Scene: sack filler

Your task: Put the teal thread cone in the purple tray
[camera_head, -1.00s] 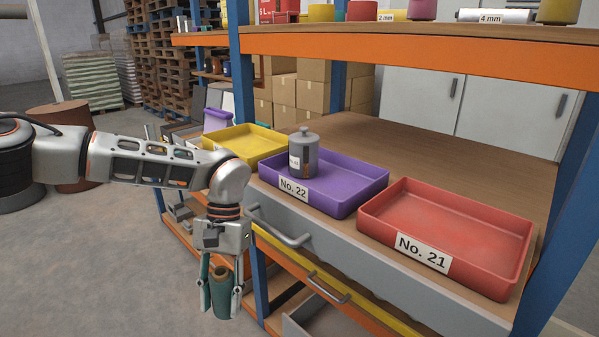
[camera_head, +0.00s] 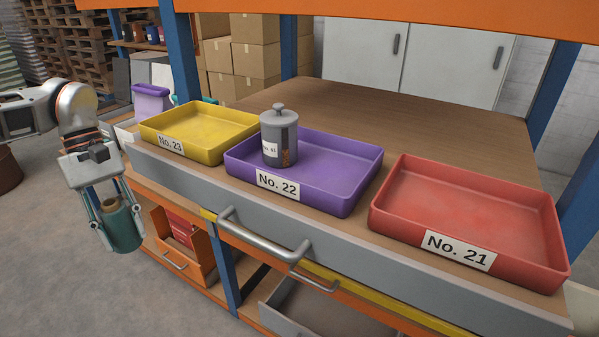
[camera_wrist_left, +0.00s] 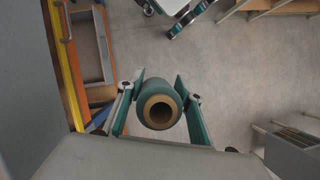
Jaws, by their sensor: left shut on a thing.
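The teal thread cone (camera_head: 123,232) hangs upright between the fingers of my left gripper (camera_head: 116,218), left of the bench and lower than its top. The left wrist view shows the cone (camera_wrist_left: 159,104) end-on, with the gripper (camera_wrist_left: 160,106) shut on its sides. The purple tray (camera_head: 335,193), labelled No. 22, stands on the bench between the yellow and red trays. A grey lidded canister (camera_head: 280,140) stands in the left part of the purple tray; the tray's right part is empty. My right gripper is not in view.
An empty yellow tray (camera_head: 205,127) stands left and an empty red tray (camera_head: 470,208) right. A grey drawer front with a bar handle (camera_head: 262,240) juts below the bench edge. A blue post (camera_head: 182,62) rises behind the yellow tray. An orange shelf beam (camera_head: 420,14) spans above.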

